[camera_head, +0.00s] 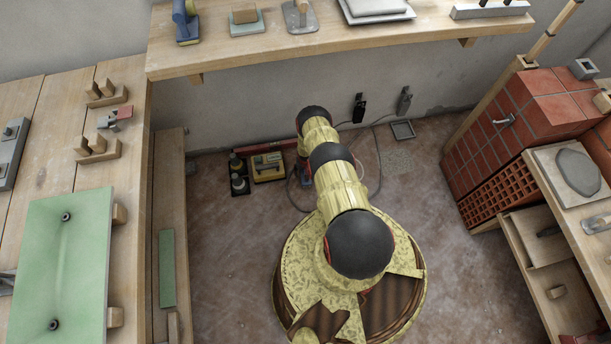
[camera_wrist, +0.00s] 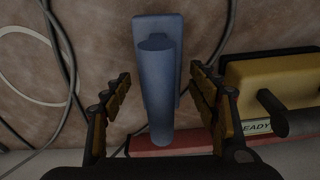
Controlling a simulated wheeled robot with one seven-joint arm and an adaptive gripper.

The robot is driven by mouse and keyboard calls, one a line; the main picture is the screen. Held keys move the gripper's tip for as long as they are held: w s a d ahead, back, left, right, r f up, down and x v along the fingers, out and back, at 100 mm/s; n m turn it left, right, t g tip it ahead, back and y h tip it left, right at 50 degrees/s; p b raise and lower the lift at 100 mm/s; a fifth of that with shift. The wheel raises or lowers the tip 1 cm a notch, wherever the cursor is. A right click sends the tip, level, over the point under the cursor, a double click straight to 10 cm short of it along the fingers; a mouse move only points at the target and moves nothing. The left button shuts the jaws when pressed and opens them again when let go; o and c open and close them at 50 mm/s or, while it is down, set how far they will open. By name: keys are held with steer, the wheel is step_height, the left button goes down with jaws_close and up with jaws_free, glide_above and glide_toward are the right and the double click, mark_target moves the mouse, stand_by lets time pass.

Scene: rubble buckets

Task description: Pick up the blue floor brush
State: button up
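The blue floor brush (camera_wrist: 158,85) lies on the floor in the wrist view, with a flat back plate and a long rounded handle pointing down the picture. My gripper (camera_wrist: 160,73) is open, with one finger on each side of the brush and a visible gap on both sides. In the head view only a small blue patch of the brush (camera_head: 306,178) shows beside my arm. My arm hides most of the brush and the gripper there.
A yellow box (camera_head: 268,168) stands close by; it also shows in the wrist view (camera_wrist: 285,73). A red bar (camera_wrist: 172,142) lies by the wall near the handle's end. Cables (camera_wrist: 68,65) lie at left. A blue tool (camera_head: 185,24) rests on the shelf (camera_head: 350,48).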

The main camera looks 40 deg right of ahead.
steer(key=c, duration=1.2)
steer(key=shift+c, duration=0.2)
steer(key=shift+w+r+p, duration=0.1)
steer(key=shift+r+p, duration=0.25)
steer(key=shift+r, duration=0.15)
step_height(320, 180, up, 2)
steer(key=shift+r+p, duration=0.15)
steer(key=shift+p, duration=0.6)
steer(key=s+r+p, duration=0.1)
steer(key=r+p, duration=0.1)
steer(key=p, duration=0.1)
steer(key=s+a+r+p, duration=0.1)
steer(key=r+p, duration=0.1)
steer(key=p, duration=0.2)
steer(key=s+a+r+p, duration=0.1)
steer(key=s+r+p, duration=0.1)
steer(key=p, duration=0.1)
steer(key=shift+a, duration=0.1)
steer(key=s+a+r+p, duration=0.3)
steer(key=s+a+p, duration=0.1)
steer(key=s+p, duration=0.4)
steer(key=shift+a+r, duration=0.35)
steer(key=shift+a, duration=0.05)
steer(key=shift+s, duration=0.1)
